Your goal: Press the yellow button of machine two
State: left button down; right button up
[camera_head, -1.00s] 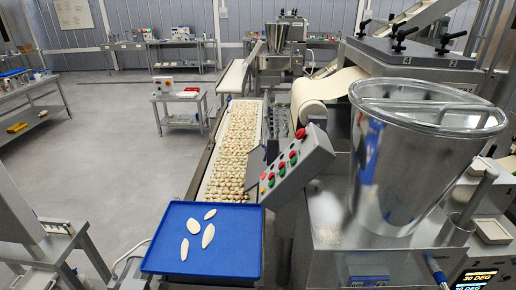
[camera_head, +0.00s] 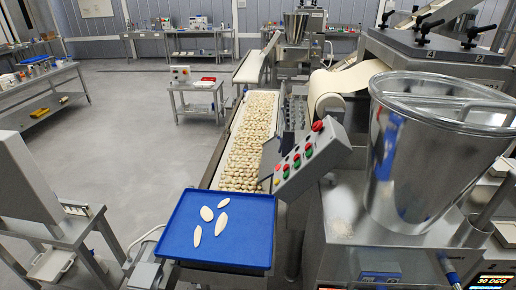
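A tilted grey control box (camera_head: 328,166) stands at the middle, beside the belt. It carries a red knob (camera_head: 318,126) on top and several red and green buttons (camera_head: 297,160) on its face. A small yellowish spot (camera_head: 277,181) shows at its lower left end; I cannot tell for sure that it is the yellow button. A steel machine with a dark lid (camera_head: 435,45) stands behind the box at the right. Its lid bears small digits, too small to read surely, and I cannot tell which machine is number two. Neither of my grippers is in view.
A blue tray (camera_head: 180,245) with several pale pasta pieces lies at the front. A belt (camera_head: 250,140) full of pasta runs away behind it. A large steel hopper (camera_head: 420,165) blocks the right side. Grey floor (camera_head: 120,130) is open at the left, between workbenches.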

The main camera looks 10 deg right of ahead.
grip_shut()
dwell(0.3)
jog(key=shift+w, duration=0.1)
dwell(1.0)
